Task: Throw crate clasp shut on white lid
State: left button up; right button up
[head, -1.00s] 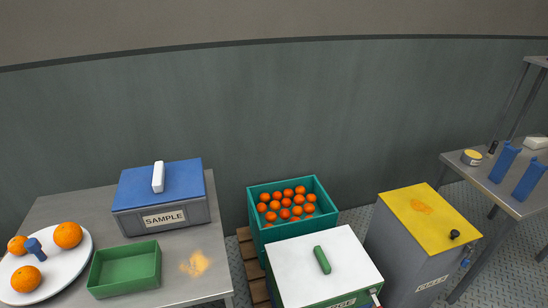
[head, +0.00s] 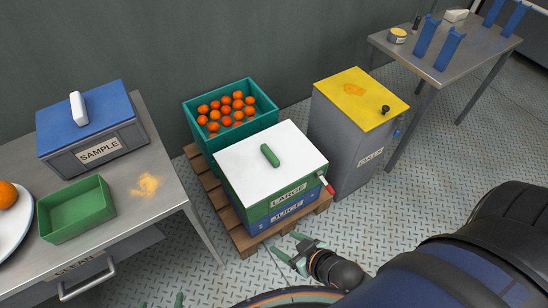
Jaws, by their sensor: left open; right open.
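The white lid (head: 252,159) with a green handle (head: 269,155) lies on the green crate (head: 262,210) labelled LARGE. The crate clasp (head: 327,185), a pale lever with a red grip, is at the crate's right front corner. Its grip end sticks out and down from the side, below the lid's edge. Whether it touches the lid I cannot tell. My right gripper (head: 286,244) is open and empty, in front of the crate stack, apart from the clasp and to its lower left. My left gripper (head: 161,302) is open; only its fingertips show at the bottom edge.
The green crate stands on a blue crate (head: 309,209) on a wooden pallet (head: 241,241). A teal crate of oranges (head: 258,128) is behind. A grey bin with a yellow lid (head: 375,88) stands to the right. A metal table (head: 151,207) is at left.

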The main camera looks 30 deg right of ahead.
aim_at(329, 187)
jog(key=z, duration=1.5)
